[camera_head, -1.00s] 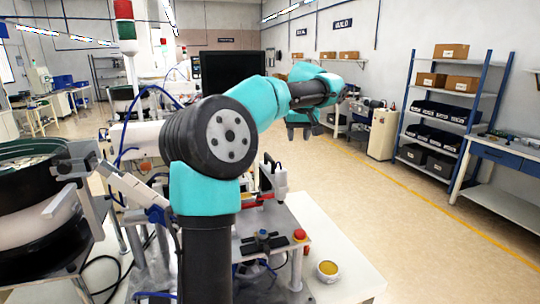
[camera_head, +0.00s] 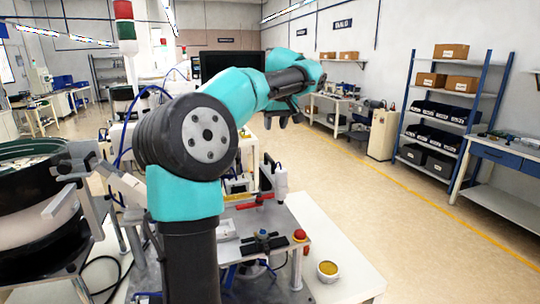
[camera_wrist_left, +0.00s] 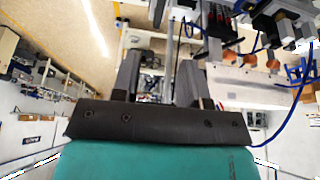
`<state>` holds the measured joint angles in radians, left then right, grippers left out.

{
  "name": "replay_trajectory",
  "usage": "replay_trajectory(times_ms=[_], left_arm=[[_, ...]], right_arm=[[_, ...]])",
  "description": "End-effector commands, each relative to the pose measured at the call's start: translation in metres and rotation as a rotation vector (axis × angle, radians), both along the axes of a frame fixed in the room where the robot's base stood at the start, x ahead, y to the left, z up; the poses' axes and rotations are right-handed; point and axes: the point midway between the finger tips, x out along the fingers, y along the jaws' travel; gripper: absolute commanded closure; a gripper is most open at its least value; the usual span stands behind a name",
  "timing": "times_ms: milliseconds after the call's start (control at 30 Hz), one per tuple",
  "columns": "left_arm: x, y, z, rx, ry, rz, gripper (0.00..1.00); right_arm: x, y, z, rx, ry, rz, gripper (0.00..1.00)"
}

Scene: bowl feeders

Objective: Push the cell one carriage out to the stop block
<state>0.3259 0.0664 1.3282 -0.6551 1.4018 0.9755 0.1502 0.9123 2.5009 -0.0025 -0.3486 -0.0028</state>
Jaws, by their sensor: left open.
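My left gripper (camera_head: 284,118) is open and empty, up in the air above and behind the bench station. Its two grey fingers stand apart in the left wrist view (camera_wrist_left: 160,75), with nothing between them. On the station plate a dark rail (camera_head: 265,245) carries a small dark block with a blue part (camera_head: 262,236); I cannot tell whether it is the cell one carriage. Behind it a red bar (camera_head: 252,203) lies beside a white and black upright unit (camera_head: 275,182). I cannot pick out the stop block. My right gripper is not in view.
A red button (camera_head: 300,235) sits at the plate's right corner. A cup of yellow contents (camera_head: 328,270) stands on the white table (camera_head: 345,255). A dark bowl feeder (camera_head: 30,190) stands at the left. My left arm hides part of the station. The floor at right is clear.

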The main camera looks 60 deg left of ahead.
Motion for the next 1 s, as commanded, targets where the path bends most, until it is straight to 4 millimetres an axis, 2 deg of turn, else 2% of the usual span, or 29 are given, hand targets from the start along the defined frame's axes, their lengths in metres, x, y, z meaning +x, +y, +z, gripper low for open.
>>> replay_trajectory(times_ms=[400,700,1000], left_arm=[[0.006,0.027,-0.068,-0.002,0.004,0.002,0.60],[0.011,0.044,-0.111,-0.001,0.003,0.000,0.60],[0.013,0.050,-0.125,0.000,-0.001,-0.001,0.60]], right_arm=[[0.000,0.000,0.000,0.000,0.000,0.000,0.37],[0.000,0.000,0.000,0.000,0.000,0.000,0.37],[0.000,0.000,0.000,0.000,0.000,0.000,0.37]])
